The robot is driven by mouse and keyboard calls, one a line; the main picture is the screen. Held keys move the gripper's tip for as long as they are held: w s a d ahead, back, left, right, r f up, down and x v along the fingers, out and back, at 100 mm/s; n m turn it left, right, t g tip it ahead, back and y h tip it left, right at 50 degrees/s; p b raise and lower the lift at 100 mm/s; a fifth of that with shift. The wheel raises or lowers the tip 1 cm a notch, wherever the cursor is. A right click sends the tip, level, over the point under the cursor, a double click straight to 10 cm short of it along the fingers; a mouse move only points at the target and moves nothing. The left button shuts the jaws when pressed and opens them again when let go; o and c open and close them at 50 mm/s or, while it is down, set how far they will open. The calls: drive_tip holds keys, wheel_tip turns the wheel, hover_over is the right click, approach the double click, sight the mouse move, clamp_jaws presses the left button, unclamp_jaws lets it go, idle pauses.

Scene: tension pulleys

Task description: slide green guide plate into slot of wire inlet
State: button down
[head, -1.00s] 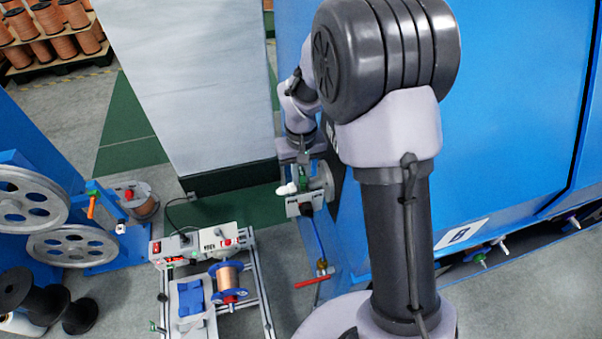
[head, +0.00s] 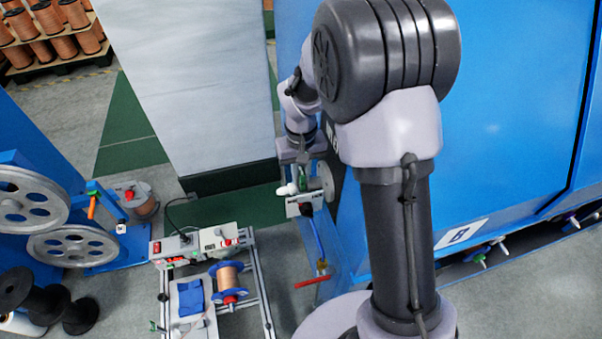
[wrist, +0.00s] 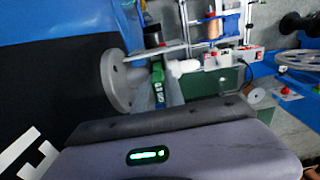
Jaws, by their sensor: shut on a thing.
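My gripper (head: 301,178) reaches down beside the blue machine. It is shut on the green guide plate (head: 304,181), which shows as a small green piece between the fingers. In the wrist view the green plate (wrist: 157,72) stands between the blurred fingers, with pale lettering on it. The wire inlet seems to be the small grey-white block (head: 306,206) just below the plate in the head view. The slot is too small to make out. I cannot tell whether the plate touches the inlet or sits in it.
A grey pulley wheel (wrist: 117,80) stands close left of the plate in the wrist view. A white rounded knob (head: 287,189) is beside the gripper. A cart with a copper spool (head: 228,276) stands to the left.

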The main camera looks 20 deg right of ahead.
drive_tip(key=shift+f, duration=0.1)
drive_tip(key=shift+f+b, duration=0.25)
drive_tip(key=shift+b, duration=0.05)
drive_tip(key=shift+r, duration=0.15)
drive_tip(key=shift+r+p, duration=0.25)
drive_tip(key=shift+p, duration=0.1)
drive_tip(key=shift+f, duration=0.2)
idle(0.3)
drive_tip(key=shift+f+b, duration=0.2)
drive_tip(key=shift+b, duration=0.1)
